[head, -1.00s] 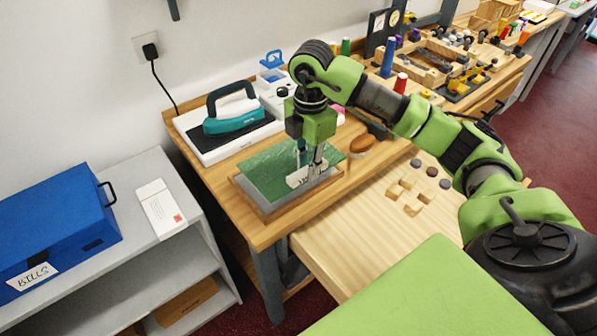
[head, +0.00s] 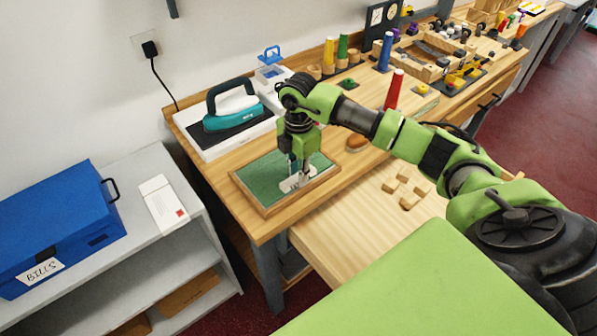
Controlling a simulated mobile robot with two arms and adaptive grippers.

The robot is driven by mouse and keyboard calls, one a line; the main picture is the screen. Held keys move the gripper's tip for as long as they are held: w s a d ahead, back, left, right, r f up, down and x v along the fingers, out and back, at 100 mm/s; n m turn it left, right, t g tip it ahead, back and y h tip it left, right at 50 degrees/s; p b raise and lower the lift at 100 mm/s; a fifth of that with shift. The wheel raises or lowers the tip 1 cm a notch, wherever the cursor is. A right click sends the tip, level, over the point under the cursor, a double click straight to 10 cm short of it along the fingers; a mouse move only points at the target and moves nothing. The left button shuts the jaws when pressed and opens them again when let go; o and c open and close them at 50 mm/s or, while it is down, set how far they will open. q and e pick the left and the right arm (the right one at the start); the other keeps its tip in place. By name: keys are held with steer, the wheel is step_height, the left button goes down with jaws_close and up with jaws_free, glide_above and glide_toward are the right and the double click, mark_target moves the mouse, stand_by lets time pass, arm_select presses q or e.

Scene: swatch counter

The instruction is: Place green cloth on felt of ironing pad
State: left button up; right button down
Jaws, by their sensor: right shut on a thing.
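The green cloth (head: 262,178) is a flat sheet lying within the wooden frame of the ironing pad (head: 266,211) on the wooden counter. It covers most of the pad, so little or none of the felt shows. My right gripper (head: 298,182) points straight down over the right part of the pad and is shut on the green cloth. Its fingertips are at the level of the cloth; whether the cloth rests fully on the felt there is hard to tell. My left gripper is out of view.
A teal iron (head: 232,108) stands on a white base (head: 205,150) behind the pad. A brown oval object (head: 357,143) lies to the right, near my arm. Thread cones, including a red one (head: 394,90), stand farther back. Wooden blocks (head: 408,199) lie on the pulled-out board in front.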

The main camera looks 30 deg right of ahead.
steer(key=c, duration=1.9)
jaws_free()
steer(key=shift+f, duration=0.1)
steer(key=shift+r, duration=0.45)
step_height(320, 180, up, 12)
steer(key=b, duration=0.3)
steer(key=shift+f, duration=0.25)
steer(key=shift+f, duration=0.1)
